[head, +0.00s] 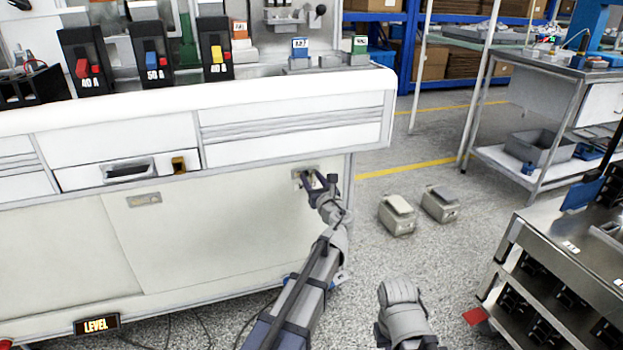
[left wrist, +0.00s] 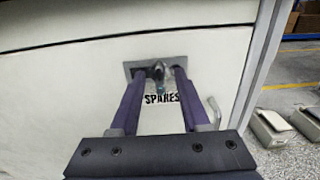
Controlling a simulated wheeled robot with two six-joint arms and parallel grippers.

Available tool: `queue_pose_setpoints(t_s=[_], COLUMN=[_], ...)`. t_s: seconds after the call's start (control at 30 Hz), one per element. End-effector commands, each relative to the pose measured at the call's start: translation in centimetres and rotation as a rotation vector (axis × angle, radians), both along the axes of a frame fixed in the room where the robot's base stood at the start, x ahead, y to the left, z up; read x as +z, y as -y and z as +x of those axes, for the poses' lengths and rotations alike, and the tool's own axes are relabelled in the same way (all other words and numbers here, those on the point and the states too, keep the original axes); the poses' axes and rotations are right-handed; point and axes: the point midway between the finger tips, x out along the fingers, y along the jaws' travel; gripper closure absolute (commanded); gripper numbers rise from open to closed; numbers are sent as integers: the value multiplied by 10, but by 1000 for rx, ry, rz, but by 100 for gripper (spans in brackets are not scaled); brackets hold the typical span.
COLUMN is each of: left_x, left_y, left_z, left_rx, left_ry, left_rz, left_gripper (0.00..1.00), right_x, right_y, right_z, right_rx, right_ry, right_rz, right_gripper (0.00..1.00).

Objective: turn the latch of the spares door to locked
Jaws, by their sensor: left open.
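The spares door (head: 235,225) is the pale cabinet front below the drawers, and it looks closed. Its latch (head: 303,174) sits on a small grey plate near the door's upper right corner. In the left wrist view the latch (left wrist: 158,72) shows above the black SPARES lettering (left wrist: 162,98). My left gripper (head: 321,183) is open at the latch, and in the left wrist view its fingers (left wrist: 156,76) stand on either side of it. I cannot tell whether they touch it. The latch's exact angle is hard to read.
A drawer with a dark handle (head: 129,171) is above the door. Breakers (head: 153,60) stand on the bench top. Two grey boxes (head: 397,215) (head: 440,204) sit on the floor right of the cabinet. A metal rack (head: 570,265) stands at the right.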

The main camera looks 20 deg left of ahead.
Motion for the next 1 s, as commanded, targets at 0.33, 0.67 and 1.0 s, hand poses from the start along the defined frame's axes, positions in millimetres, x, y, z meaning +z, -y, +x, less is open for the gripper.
queue_pose_setpoints(t_s=[0.33,0.67,1.0], left_x=[0,0,0], left_y=[-4,-3,-3], left_z=[5,5,5], left_rx=[-1,0,0], left_ry=[0,0,0], left_rz=[0,0,0], left_gripper=[57,94,100], right_x=[0,0,0], right_y=[0,0,0], right_z=[0,0,0], right_rx=[0,0,0], right_ry=[0,0,0], right_rz=[0,0,0], right_gripper=[100,100,100])
